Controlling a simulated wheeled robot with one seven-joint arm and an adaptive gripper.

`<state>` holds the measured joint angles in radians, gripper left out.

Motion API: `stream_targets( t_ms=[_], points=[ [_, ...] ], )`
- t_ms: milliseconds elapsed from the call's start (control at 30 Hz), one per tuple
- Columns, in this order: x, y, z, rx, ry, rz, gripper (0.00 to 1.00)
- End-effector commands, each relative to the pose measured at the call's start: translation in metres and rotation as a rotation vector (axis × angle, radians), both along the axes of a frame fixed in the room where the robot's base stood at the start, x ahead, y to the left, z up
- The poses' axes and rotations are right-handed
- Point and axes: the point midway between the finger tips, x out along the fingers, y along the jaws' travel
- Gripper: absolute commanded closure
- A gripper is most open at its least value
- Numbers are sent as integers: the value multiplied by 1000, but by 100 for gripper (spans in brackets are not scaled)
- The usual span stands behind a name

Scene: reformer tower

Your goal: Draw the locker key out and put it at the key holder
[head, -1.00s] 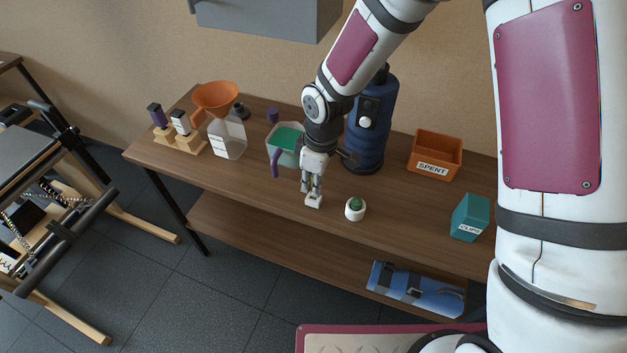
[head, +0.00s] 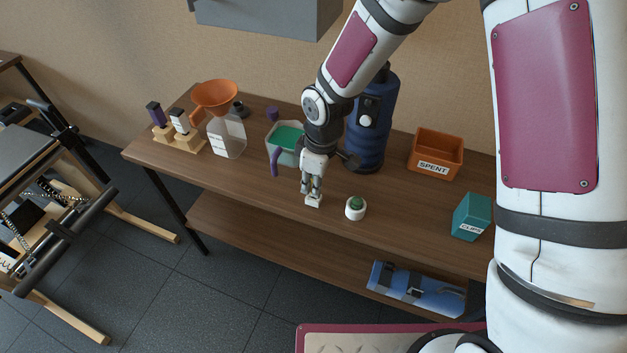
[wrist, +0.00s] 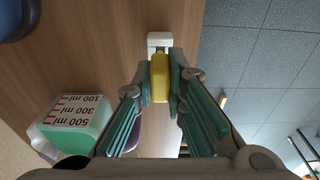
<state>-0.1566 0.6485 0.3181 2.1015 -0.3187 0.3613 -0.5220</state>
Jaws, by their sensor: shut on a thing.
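My gripper (head: 312,190) points down over the front part of the wooden table. In the wrist view, its fingertips (wrist: 161,88) are shut on a yellow piece, which looks like the head of the locker key (wrist: 160,76). A small white block (wrist: 158,40) sits just past the fingertips. The white block also shows below the gripper in the head view (head: 313,202). The key's shaft is hidden, so I cannot tell whether it is inside the block. I cannot single out a separate key holder.
A white cup-like piece with a green top (head: 355,208) stands close right. A jug of green liquid (head: 284,157) and a blue tank (head: 368,130) stand behind. An orange SPENT bin (head: 434,155) and a teal CLIPS box (head: 471,217) are further right. The table's front edge is near.

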Motion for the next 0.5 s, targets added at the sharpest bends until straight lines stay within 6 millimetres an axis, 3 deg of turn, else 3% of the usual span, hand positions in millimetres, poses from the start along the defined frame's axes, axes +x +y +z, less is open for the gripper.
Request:
stream_targets(
  t_ms=[500],
  points=[
    [0, 0, -15, 0, 0, 1, 100]
  ],
)
